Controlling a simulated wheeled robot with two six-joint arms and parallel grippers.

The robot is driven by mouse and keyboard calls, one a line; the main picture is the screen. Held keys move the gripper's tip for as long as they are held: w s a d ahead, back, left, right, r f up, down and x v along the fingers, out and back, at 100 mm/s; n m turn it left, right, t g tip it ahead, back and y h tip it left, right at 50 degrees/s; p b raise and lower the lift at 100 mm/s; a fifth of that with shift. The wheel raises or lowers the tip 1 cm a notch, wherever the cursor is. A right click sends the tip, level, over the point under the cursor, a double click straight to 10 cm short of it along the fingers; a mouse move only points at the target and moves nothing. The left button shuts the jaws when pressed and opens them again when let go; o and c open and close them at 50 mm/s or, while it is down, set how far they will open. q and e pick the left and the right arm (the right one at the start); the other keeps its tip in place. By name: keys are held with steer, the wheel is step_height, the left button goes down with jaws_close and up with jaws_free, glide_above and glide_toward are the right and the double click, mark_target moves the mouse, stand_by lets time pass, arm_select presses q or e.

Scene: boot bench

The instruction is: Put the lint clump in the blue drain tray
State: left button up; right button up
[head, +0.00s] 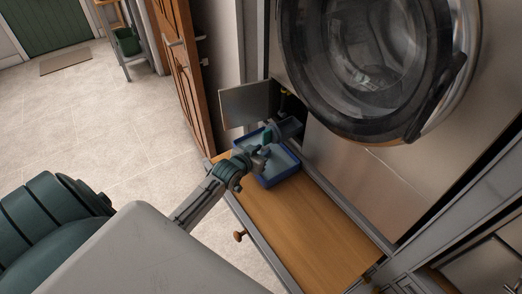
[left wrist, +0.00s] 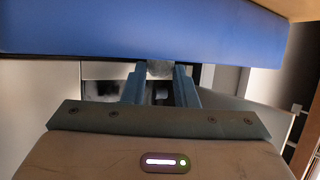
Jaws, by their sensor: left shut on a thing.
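The blue drain tray (head: 281,179) sits on the wooden board below the washer; its blue side fills the top of the left wrist view (left wrist: 140,32). My left gripper (head: 267,142) is over the tray's far left part, near the open hatch. In the left wrist view its two fingers (left wrist: 159,78) are closed on a small grey lump, which looks like the lint clump (left wrist: 159,68). The lump appears just beside the tray wall in that view. In the head view I cannot make the lump out, and the arm hides part of the tray. My right gripper is not in view.
A small hatch door (head: 247,104) stands open behind the tray. The washer's round door (head: 375,60) is above right. The wooden board (head: 305,225) is bare in front of the tray. A wooden cabinet door (head: 178,65) stands to the left, with open tiled floor beyond.

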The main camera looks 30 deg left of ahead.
arm_select(q)
steer(key=shift+f, duration=0.15)
steer(key=o, duration=0.9)
steer(key=shift+o, duration=0.2)
steer(key=shift+r, duration=0.25)
steer(key=v, duration=1.2)
steer(key=shift+b, duration=0.45)
